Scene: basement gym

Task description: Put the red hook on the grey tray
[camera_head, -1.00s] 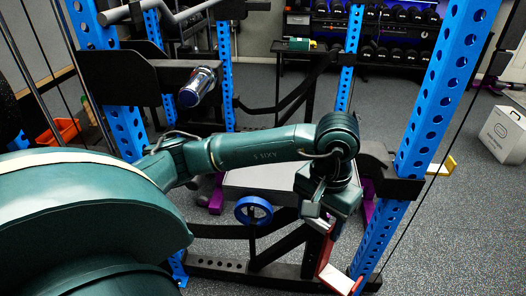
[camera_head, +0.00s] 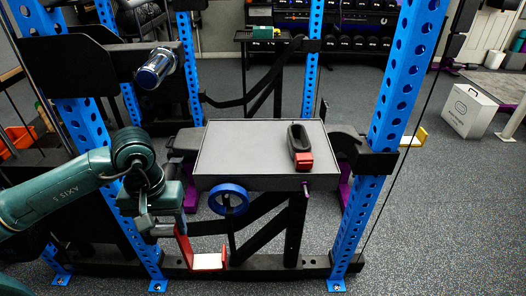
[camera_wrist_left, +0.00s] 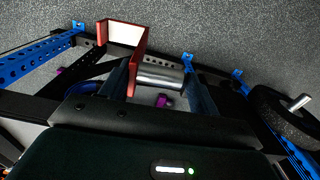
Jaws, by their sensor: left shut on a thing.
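My left gripper (camera_head: 160,222) is at the left front of the rack, near the left upright. It is shut on the red hook (camera_head: 185,248), a red bent bracket with a pale pad on its lower arm, which hangs below the fingers. In the left wrist view the hook (camera_wrist_left: 138,62) sticks out beyond the gripper (camera_wrist_left: 165,85), with a silver cylinder between the fingers. The grey tray (camera_head: 240,150) is a wide flat surface inside the rack, to the right of and behind the hook, clearly apart from it. My right gripper is not in view.
A black object with a red end (camera_head: 300,148) lies on the tray's right part; its left part is bare. Blue uprights (camera_head: 388,110) flank the tray. A blue ring (camera_head: 229,199) sits below its front edge. A chrome-ended bar (camera_head: 157,68) juts out at upper left.

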